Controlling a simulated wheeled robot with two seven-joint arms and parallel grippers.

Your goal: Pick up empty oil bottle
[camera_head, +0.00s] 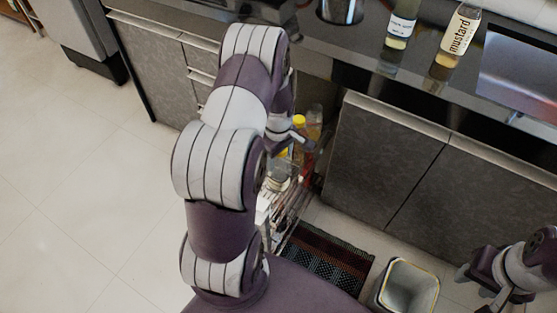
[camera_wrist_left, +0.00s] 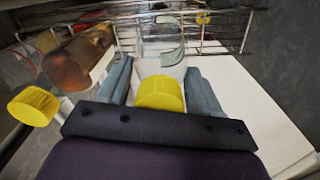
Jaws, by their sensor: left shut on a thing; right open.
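The empty oil bottle is clear with a yellow cap (camera_wrist_left: 160,93). In the left wrist view it stands between the two grey fingers of my left gripper (camera_wrist_left: 158,88), which is shut on it near the cap. In the head view my left gripper (camera_head: 290,138) is over the pull-out rack, partly hidden by my arm. A yellow cap (camera_head: 283,153) shows just below it. A second bottle with brownish contents (camera_wrist_left: 80,58) and a yellow cap lies left of the held one in the wrist view. My right gripper (camera_head: 486,288) is open and empty at the lower right.
The wire rack (camera_head: 290,210) stands out from the open cabinet. A mustard bottle (camera_head: 460,32) and a labelled bottle (camera_head: 402,22) stand on the dark counter. An open bin (camera_head: 408,285) and a striped mat (camera_head: 325,258) are on the floor. The left floor is clear.

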